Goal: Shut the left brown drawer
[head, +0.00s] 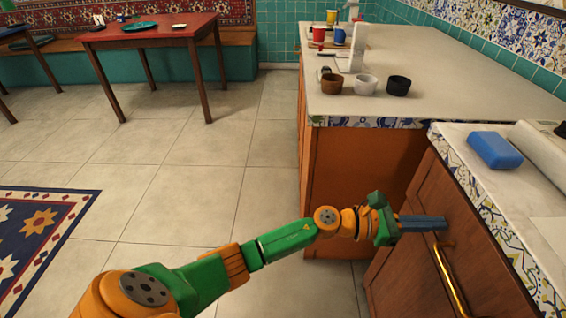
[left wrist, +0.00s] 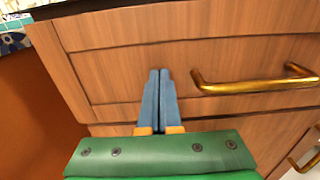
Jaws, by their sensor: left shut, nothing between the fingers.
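The brown drawer front (head: 462,238) is below the tiled counter edge at the right of the head view. It has a brass bar handle (head: 450,278). In the left wrist view the wooden drawer front (left wrist: 110,70) fills most of the picture, with its handle (left wrist: 255,86) right of the fingers. My left gripper (head: 444,222) is shut and empty, its blue fingers pointing at the front beside the handle. The fingertips (left wrist: 160,71) look at or very near the wood; I cannot tell if they touch. Any gap behind the front is hidden. My right gripper is not in view.
A blue block (head: 494,150) lies on the near counter. The farther counter (head: 440,85) holds several cups and bowls. Its brown side panel (head: 350,175) stands left of the drawer. Another brass handle (left wrist: 302,160) shows lower right in the wrist view.

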